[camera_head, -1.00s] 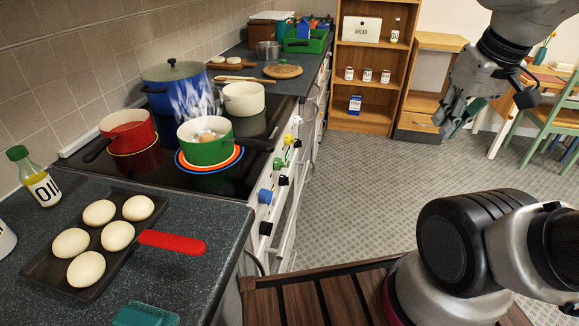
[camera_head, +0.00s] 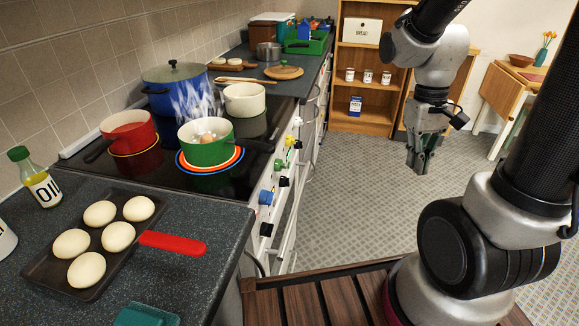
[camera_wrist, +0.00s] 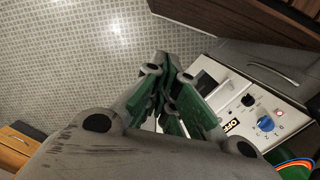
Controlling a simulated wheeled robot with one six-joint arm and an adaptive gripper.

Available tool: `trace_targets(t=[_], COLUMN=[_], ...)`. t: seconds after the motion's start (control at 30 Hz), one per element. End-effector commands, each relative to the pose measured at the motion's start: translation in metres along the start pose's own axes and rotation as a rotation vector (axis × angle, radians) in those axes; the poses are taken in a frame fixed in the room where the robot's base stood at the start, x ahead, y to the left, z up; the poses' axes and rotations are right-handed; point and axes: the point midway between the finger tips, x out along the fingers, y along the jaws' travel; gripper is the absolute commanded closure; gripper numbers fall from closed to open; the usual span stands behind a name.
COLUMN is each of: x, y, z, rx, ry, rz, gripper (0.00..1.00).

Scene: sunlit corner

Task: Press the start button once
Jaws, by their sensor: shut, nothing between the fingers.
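My gripper (camera_head: 420,165) hangs over the floor, right of the stove, its fingers pointing down and well apart from the stove front. Its green-padded fingers (camera_wrist: 163,82) are shut and empty in the wrist view. The white stove front (camera_head: 281,205) carries several knobs, including a blue knob (camera_head: 265,197) and a black knob (camera_head: 266,229). I cannot tell which part is the start button.
A green pot (camera_head: 205,150), red pan (camera_head: 128,132) and blue pot (camera_head: 173,87) stand on the hob. A tray of buns (camera_head: 42,268) with a red handle (camera_head: 172,242) lies on the near counter. Open floor (camera_head: 360,200) lies between stove and shelf (camera_head: 361,121).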

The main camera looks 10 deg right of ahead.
Motion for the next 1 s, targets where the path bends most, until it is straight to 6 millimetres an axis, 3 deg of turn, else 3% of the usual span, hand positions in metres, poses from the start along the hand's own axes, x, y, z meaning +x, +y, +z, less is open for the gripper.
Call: trace_targets(t=[0.27,0.57,0.77,1.0], x=[0.075,0.174,0.246,0.326], y=[0.004,0.0,-0.011,-0.038], z=[-0.059,-0.124,-0.166,-0.217], rx=[0.011,0.045,0.082,0.164], ry=[-0.029,0.05,0.156,0.361], rz=[0.019,0.011,-0.032,-0.159], gripper=[1.0,1.0,1.0,1.0])
